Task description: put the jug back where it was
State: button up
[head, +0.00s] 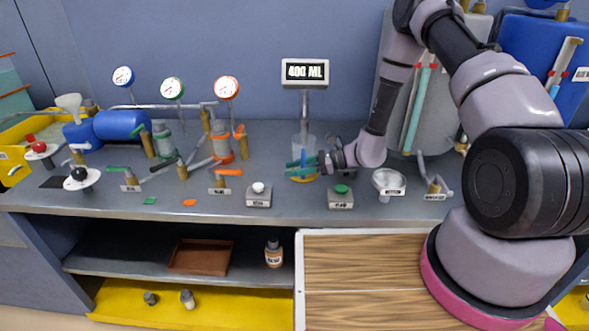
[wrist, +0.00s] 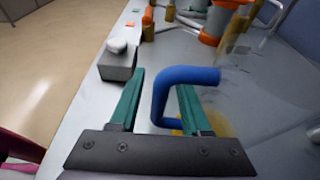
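The clear jug (head: 304,143) stands on the grey counter beneath the 400 ML display. Its blue handle (wrist: 160,97) shows clearly in the wrist view, while its transparent body is faint there. Something yellow shows at the jug's base; I cannot tell whether it is a mark or liquid. My gripper (head: 301,163) is at the jug, with its two green fingers either side of the handle's upright bar. In the wrist view my gripper (wrist: 158,105) is open, with a visible gap between the left finger and the handle.
The 400 ML display (head: 305,72) stands on a post behind the jug. A funnel-like cup (head: 388,181) is at right. Valves and gauges crowd the left.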

jog(key=shift+r, duration=0.2)
jog(key=w+v, duration=0.1)
jog(key=v, duration=1.1)
jog(key=s+d+r+n+h, duration=0.1)
jog(key=s+r+n+h, duration=0.15)
jog(key=r, duration=0.55)
jog(key=s+d+r+n+g+h, duration=0.1)
jog(key=s+d+r+n+h, duration=0.2)
jog(key=r, duration=0.4)
jog(key=s+r+n+h, duration=0.15)
jog(key=r+n, duration=0.25)
jog(key=r, duration=0.4)
jog(key=s+d+r+n+t+h, duration=0.2)
jog(key=s+d+r+t, duration=0.1)
jog(key=s+r, duration=0.4)
jog(key=s+d+r+n+t+h, duration=0.2)
jog(key=s+d+r, duration=0.4)
jog(key=r, duration=0.3)
jog(key=shift+s+d+r+n+t+h, duration=0.15)
jog(key=shift+s+d+n+t+h, duration=0.25)
jog(key=shift+t+h, duration=0.6)
